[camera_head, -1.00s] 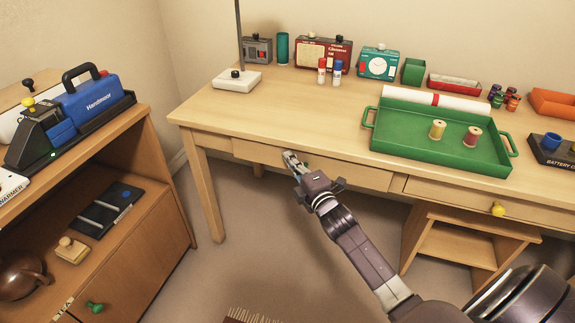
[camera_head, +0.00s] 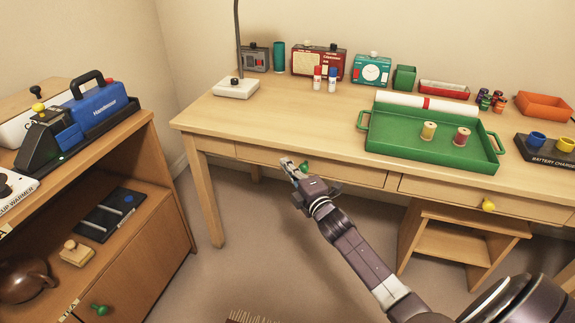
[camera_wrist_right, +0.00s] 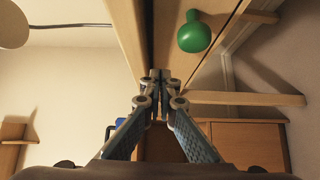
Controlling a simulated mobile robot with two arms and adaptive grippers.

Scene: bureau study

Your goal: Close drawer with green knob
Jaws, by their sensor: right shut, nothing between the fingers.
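The wooden desk's left drawer (camera_head: 350,175) has a green knob (camera_head: 304,165). In the head view its front looks close to flush with the desk; I cannot tell exactly how far out it is. My right gripper (camera_head: 286,163) is at the drawer front, just left of the knob, with its fingers together and empty. In the right wrist view the green knob (camera_wrist_right: 194,32) is large at the top, beside and apart from the closed fingertips (camera_wrist_right: 158,76). A dark strip lies between the desk edge and the drawer front there. My left gripper is out of view.
The desk's right drawer has a yellow knob (camera_head: 488,205). A green tray (camera_head: 440,155) with spools sits on the desktop. A low cabinet (camera_head: 140,240) at the left has another green knob (camera_head: 99,310) on its front.

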